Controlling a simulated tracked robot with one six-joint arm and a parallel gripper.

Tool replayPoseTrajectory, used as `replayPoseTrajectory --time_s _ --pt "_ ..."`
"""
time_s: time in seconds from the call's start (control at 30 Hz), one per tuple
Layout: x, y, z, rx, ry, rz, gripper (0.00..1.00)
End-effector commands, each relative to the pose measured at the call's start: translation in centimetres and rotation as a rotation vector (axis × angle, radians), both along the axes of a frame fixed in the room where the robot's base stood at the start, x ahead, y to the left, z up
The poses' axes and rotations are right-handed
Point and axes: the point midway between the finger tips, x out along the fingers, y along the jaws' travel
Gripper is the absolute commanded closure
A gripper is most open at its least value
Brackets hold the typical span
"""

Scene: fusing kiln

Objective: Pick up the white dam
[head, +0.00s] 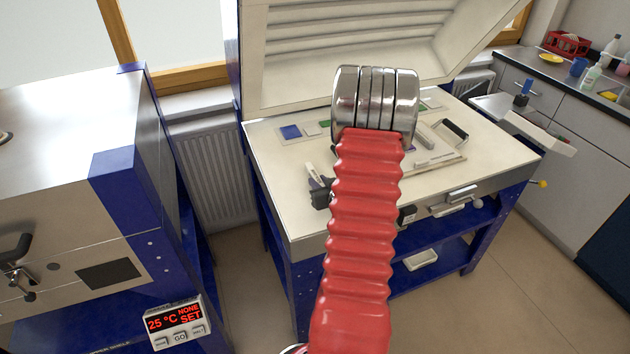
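Several pale bars lie on the bed of the open kiln (285,205). One short whitish bar (425,135) lies just right of my arm's metal joint and may be the white dam; I cannot tell for sure. My red ribbed arm crosses the middle of the view and hides part of the bed. A dark part with a pale tip shows left of the arm, over the kiln's near left side, and looks like my gripper (316,182). The rest of it is hidden behind the arm. Its opening and any contact are not visible.
A blue square (290,132) and green pieces (325,124) lie on the bed. A black handle-like frame (453,130) stands at its right. The raised lid (340,50) is behind. Another kiln (75,170) is at left; a counter (545,70) is at right.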

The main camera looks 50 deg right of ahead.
Motion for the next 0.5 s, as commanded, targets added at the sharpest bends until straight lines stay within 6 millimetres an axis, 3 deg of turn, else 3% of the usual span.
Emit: replayPoseTrajectory --time_s 0.3,0.5 --pt "0.01 0.02 0.0 0.0 0.0 0.0 1.0" --pt "0.01 0.02 0.01 0.0 0.0 0.0 1.0"
